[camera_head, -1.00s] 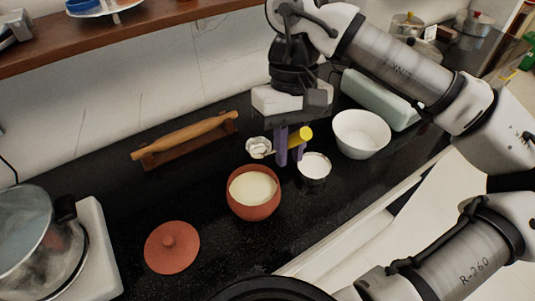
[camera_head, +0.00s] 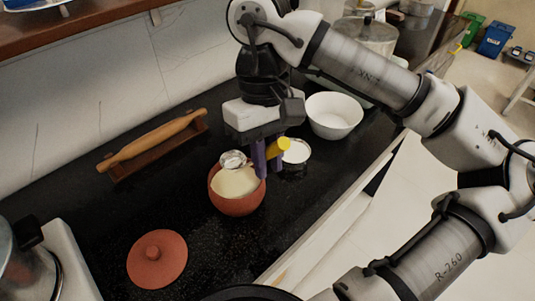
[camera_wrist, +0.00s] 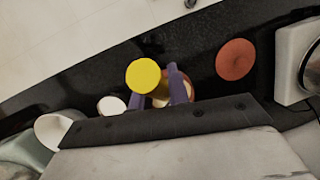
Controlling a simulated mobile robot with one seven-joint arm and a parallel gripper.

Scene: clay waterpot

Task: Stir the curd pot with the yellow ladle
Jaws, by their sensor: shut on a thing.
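The curd pot (camera_head: 238,203) is a round red-brown clay pot with pale curd inside, standing on the black counter. My gripper (camera_head: 266,160) has purple fingers, which are shut on the yellow ladle (camera_head: 284,144). The ladle's metal bowl (camera_head: 233,159) is over the back rim area of the pot; I cannot tell whether it touches the curd. In the wrist view the ladle's yellow end (camera_wrist: 143,76) is between the fingers (camera_wrist: 176,88) and the camera, and the pot is mostly hidden behind them.
The clay lid (camera_head: 157,259) lies in front and left of the pot. A small white-filled bowl (camera_head: 297,152) and a larger white bowl (camera_head: 334,115) stand to the right. A rolling pin (camera_head: 152,141) rests on a wooden stand at the back left.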

